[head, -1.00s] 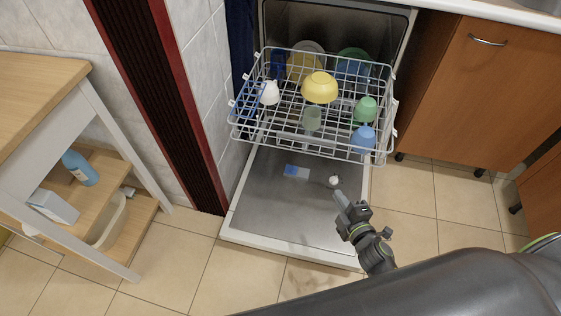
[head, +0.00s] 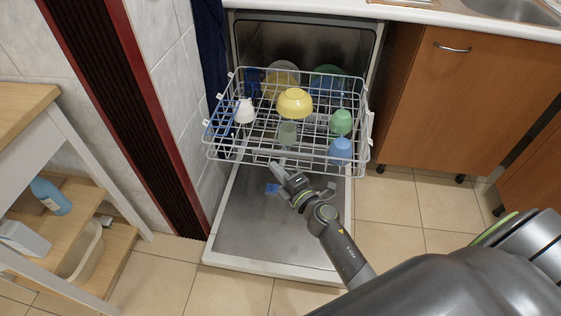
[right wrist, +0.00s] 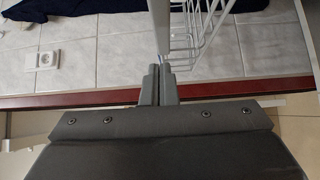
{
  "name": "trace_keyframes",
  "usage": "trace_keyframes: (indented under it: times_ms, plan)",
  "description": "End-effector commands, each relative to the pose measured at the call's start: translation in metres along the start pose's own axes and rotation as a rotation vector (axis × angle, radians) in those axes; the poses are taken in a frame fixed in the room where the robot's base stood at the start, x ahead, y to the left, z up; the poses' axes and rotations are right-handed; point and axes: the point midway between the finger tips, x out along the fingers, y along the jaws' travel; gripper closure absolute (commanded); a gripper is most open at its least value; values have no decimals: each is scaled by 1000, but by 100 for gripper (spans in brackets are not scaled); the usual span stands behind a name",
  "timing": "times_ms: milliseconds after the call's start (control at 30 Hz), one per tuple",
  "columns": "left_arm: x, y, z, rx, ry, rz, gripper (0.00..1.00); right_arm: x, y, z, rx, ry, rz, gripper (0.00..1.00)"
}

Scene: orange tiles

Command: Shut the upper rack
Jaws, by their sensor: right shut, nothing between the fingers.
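The upper rack (head: 230,152) is a white wire basket pulled out of the dishwasher (head: 305,45), over its lowered door (head: 270,240). It holds a yellow bowl (head: 295,102), a white cup (head: 244,112), a green cup (head: 340,122), a blue cup (head: 340,150), a greyish cup (head: 287,134) and plates at the back. My right gripper (head: 277,167) is shut and empty, by the rack's front edge in the head view. In the right wrist view its fingers (right wrist: 158,84) point toward white rack wires (right wrist: 205,35). Whether they touch is unclear. My left gripper is out of view.
A wooden cabinet (head: 470,95) stands right of the dishwasher. A dark red-framed panel (head: 125,110) and tiled wall are at the left. A wooden shelf unit (head: 105,245) with a blue bottle (head: 50,196) stands far left. The tiled floor at the right is clear.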

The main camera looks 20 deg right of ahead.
Motion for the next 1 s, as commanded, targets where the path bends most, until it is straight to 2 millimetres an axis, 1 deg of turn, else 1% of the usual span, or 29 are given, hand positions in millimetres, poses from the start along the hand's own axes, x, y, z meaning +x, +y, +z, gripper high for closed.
trace_keyframes:
  times_ms: [33,200,400,700,867,1000]
  plan:
    - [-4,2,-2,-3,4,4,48,6,-2,9,-8,0,0,100]
    - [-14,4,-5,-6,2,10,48,18,-2,21,-5,0,-1,100]
    - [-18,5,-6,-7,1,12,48,22,-1,26,-4,-1,-2,100]
    - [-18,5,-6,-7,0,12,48,22,-1,26,-3,-1,-2,100]
    - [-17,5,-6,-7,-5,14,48,27,-1,31,-5,-1,-1,100]
    - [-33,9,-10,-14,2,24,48,40,-2,44,-7,-1,0,100]
